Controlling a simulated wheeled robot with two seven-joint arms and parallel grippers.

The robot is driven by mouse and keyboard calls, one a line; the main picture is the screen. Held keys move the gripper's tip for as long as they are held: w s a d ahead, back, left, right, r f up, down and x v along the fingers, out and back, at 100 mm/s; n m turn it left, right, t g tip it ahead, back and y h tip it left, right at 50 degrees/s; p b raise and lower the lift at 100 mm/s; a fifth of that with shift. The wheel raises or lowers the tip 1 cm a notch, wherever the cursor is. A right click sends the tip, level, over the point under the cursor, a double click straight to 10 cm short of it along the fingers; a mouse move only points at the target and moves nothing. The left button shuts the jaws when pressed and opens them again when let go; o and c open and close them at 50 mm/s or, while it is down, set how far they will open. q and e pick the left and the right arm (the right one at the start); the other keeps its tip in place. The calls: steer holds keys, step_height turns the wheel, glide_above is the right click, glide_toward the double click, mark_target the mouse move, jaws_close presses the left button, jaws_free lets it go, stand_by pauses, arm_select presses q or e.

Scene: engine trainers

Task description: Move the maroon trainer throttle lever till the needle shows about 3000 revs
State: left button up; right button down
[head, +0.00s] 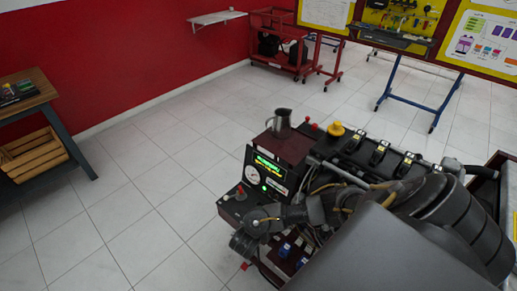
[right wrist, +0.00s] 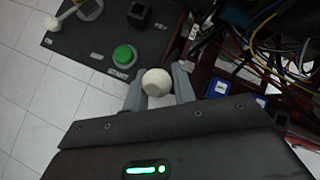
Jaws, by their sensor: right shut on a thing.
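The maroon trainer (head: 293,148) stands at the lower centre of the head view, with a green-lit display (head: 268,166) and a round white dial (head: 252,175) on its front. The dial's needle is too small to read. In the right wrist view my right gripper (right wrist: 158,92) is shut on a white round knob (right wrist: 157,80), one finger on each side. The knob's stem is hidden, and its lever's angle cannot be told. My right arm covers part of the trainer's front in the head view. My left gripper is not in view.
A green START button (right wrist: 123,54) and another white-tipped lever (right wrist: 50,23) are on the dark panel near the gripper. Loose cables (right wrist: 265,45) run at the right.

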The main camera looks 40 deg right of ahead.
steer(key=shift+a+f, duration=0.15)
steer(key=shift+a, duration=0.15)
steer(key=c, duration=1.4)
jaws_free()
steer(key=shift+o, duration=1.1)
steer(key=shift+w+d, duration=0.1)
steer(key=shift+d, duration=0.1)
steer(key=shift+a+r, duration=0.1)
steer(key=shift+r, duration=0.1)
steer(key=p+v, duration=0.3)
steer(key=v, duration=0.7)
steer(key=shift+a+r, duration=0.1)
steer(key=shift+r, duration=0.05)
